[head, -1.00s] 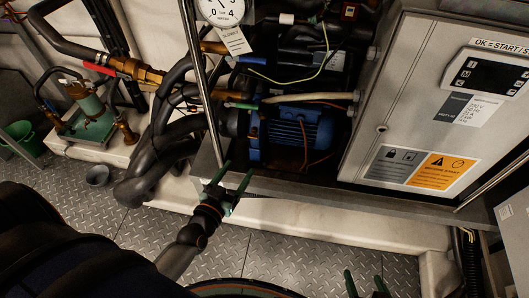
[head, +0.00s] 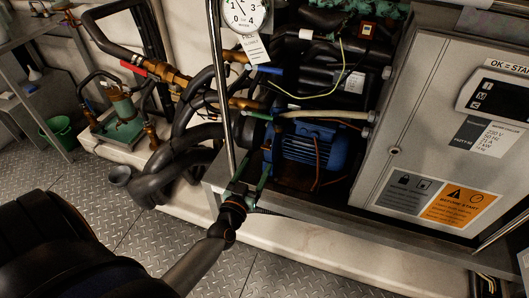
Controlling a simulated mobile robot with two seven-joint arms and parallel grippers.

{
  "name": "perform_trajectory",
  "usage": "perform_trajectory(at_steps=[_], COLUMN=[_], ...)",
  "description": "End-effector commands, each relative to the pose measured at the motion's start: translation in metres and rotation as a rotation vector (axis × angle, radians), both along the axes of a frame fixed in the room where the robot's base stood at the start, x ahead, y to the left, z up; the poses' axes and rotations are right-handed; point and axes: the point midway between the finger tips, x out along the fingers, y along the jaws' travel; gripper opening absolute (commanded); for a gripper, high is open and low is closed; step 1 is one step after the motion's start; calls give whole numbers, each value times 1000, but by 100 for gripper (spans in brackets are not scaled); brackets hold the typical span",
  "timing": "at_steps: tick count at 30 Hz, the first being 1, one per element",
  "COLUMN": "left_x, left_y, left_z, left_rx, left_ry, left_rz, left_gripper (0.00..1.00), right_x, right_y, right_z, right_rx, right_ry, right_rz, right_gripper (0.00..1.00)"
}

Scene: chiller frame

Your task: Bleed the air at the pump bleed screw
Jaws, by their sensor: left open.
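The pump's blue motor (head: 314,146) lies on the frame's lower shelf, with the dark pump end (head: 256,132) at its left. I cannot make out the bleed screw; it is too small or hidden behind my gripper and the pipes. My left gripper (head: 254,170) is open and empty, its green fingers pointing up towards the pump end, just in front of the shelf edge. I cannot tell whether a finger touches anything. My right gripper is out of view.
An upright metal post (head: 222,95) stands left of the pump, close to my left gripper. Thick black pipes (head: 175,165) bend down beside it. The control cabinet (head: 420,120) blocks the right. A pressure gauge (head: 243,14) hangs above. The chequered floor (head: 120,225) is partly clear.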

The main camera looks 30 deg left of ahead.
Motion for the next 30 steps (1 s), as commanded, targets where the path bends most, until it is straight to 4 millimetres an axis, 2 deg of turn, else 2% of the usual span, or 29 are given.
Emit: perform_trajectory(at_steps=[1, 6, 12, 24, 30], left_x=[12, 42, 64, 71, 70], left_y=[3, 10, 15, 17, 17], left_z=[0, -1, -1, 0, 0], left_rx=[0, 2, 0, 0, 0], left_ry=[-4, -3, 0, 1, 1], left_rz=[1, 0, -1, -1, -1], left_gripper=[70, 70, 70, 70, 49], right_x=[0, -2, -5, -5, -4], right_y=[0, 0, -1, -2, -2], right_z=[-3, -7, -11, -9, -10], right_rx=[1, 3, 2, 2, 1], right_ry=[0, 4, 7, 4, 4], right_rz=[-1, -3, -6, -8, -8], right_gripper=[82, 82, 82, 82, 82])
